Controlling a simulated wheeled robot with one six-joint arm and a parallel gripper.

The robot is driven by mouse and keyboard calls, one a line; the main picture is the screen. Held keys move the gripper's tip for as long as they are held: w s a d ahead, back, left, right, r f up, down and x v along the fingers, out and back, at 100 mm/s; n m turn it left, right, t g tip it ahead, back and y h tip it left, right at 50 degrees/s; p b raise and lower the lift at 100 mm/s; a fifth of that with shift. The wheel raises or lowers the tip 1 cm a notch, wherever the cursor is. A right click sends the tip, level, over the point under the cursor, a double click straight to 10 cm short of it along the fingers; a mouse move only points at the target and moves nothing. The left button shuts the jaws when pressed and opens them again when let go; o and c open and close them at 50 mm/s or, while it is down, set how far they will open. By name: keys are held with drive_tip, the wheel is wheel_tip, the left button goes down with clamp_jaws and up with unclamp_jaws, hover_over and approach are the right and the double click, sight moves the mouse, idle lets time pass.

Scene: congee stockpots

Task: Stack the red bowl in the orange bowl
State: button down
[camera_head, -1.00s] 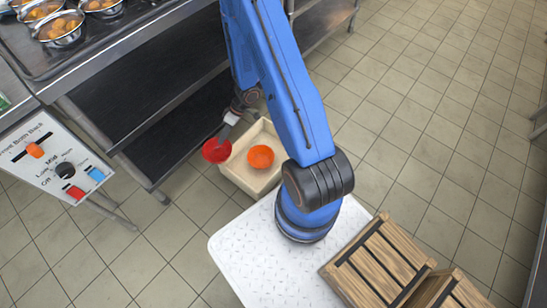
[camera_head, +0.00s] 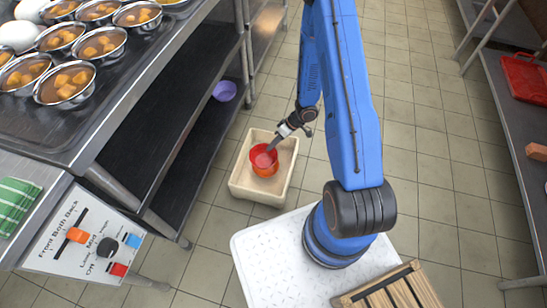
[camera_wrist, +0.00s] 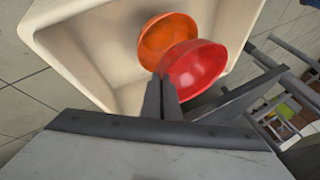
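The red bowl (camera_head: 262,156) is at my gripper's tips, above the orange bowl (camera_head: 264,174) in the head view. In the wrist view the red bowl (camera_wrist: 200,70) overlaps part of the orange bowl (camera_wrist: 160,36), off to one side of it. I cannot tell whether the two bowls touch. My gripper (camera_head: 272,147) reaches down into the beige bin (camera_head: 240,187). In the wrist view my gripper (camera_wrist: 163,84) has its fingers close together at the red bowl's rim, shut on it. The orange bowl stands in the bin, partly hidden by the red bowl.
The bin stands on the tiled floor (camera_head: 222,225) beside the dark lower shelves (camera_head: 190,130). A purple bowl (camera_head: 225,91) lies on a shelf. The counter (camera_head: 95,122) above holds several metal bowls of food. Another table (camera_head: 525,145) with a red tray (camera_head: 527,76) stands at the right.

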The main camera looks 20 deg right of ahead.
drive_tip(key=shift+s+d+f, duration=0.1)
drive_tip(key=shift+d+f, duration=0.1)
drive_tip(key=shift+f, duration=1.45)
drive_tip(key=shift+s+d+f, duration=0.1)
drive_tip(key=shift+d+f, duration=0.1)
drive_tip(key=shift+f, duration=1.4)
drive_tip(key=c, duration=2)
unclamp_jaws()
